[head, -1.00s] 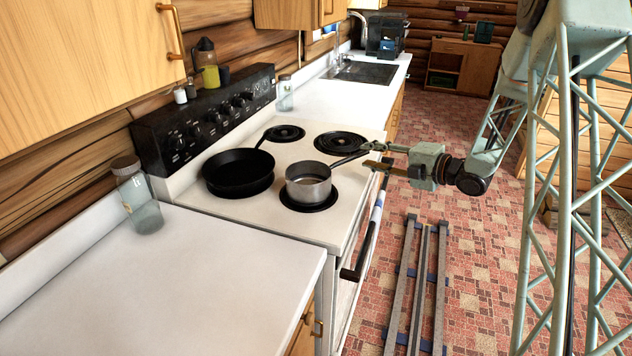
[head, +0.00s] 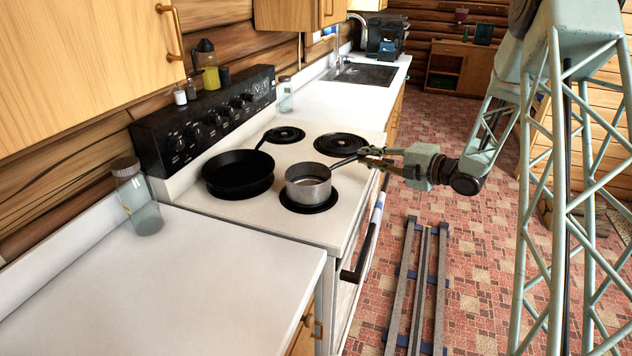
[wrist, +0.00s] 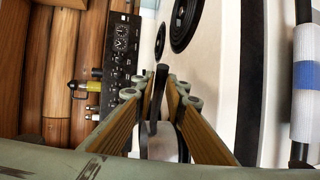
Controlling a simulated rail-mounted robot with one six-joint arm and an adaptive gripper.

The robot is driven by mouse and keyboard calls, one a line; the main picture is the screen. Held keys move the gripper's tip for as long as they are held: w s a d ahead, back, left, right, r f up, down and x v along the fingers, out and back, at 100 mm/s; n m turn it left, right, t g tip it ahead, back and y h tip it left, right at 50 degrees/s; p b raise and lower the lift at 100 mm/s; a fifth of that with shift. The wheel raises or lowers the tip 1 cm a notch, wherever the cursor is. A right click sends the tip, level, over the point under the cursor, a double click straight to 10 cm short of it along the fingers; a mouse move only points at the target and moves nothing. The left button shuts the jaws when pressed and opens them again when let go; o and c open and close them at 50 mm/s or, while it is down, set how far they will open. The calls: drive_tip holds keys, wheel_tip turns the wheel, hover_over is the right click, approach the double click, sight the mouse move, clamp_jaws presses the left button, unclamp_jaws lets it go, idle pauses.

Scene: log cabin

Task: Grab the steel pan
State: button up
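The steel pan (head: 308,190) is a small grey saucepan on the front-left burner of the white stove. Its dark handle points right and toward the back, to the stove's front edge. My gripper (head: 368,156) reaches in from the right, its fingers closed around the handle's end. In the wrist view, the dark handle (wrist: 158,92) lies between the two brown-sided fingers, which converge on it. The pan looks level and seems to rest on the burner. The fingertips' exact contact is small and partly hidden in the head view.
A black frying pan (head: 238,175) stands left of the steel pan, close to it. A glass jar (head: 138,200) stands on the near counter (head: 200,270). The oven handle (head: 362,252) sticks out at the stove's front.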

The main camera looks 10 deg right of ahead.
clamp_jaws()
drive_tip(key=shift+r, duration=0.2)
drive_tip(key=s+r+p, duration=0.1)
drive_tip(key=s+r, duration=0.1)
drive_tip(key=s, duration=0.6)
drive_tip(key=s+d+r+p, duration=0.1)
drive_tip(key=s+r, duration=0.1)
drive_tip(key=s, duration=0.6)
drive_tip(key=shift+r, duration=0.35)
drive_tip(key=shift+w+d, duration=0.1)
idle(0.4)
